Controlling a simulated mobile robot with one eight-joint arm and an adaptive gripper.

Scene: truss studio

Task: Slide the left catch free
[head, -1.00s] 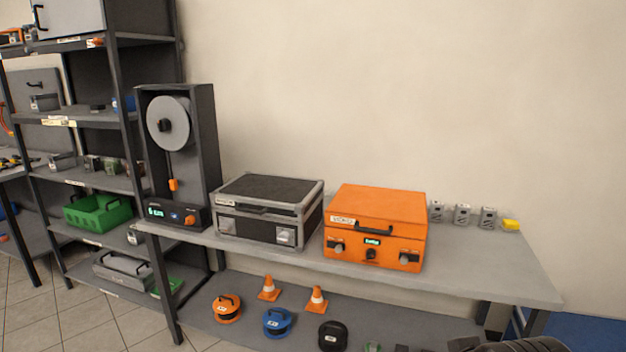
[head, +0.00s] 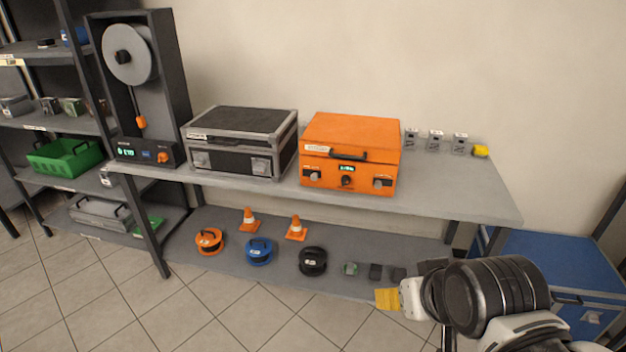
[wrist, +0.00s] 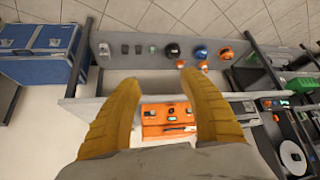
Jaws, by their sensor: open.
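An orange case (head: 352,130) with a black handle (head: 349,156) stands shut on the grey bench. Its front has a left catch (head: 314,176), a middle dark knob (head: 347,181) and a right catch (head: 380,184). A black and grey case (head: 240,140) to its left also has a left catch (head: 201,159) and a right one (head: 262,166). My gripper (head: 387,298) is low in front of the bench, below and right of the orange case, touching nothing. In the wrist view its yellow fingers (wrist: 159,78) are spread and empty, with the orange case (wrist: 160,117) seen between them at a distance.
The bench (head: 450,190) has small grey blocks (head: 434,141) and a yellow piece (head: 480,151) at the back right. A reel unit (head: 145,90) stands at its left. Cones and reels sit on the lower shelf (head: 215,215). A blue cabinet (head: 560,265) is right.

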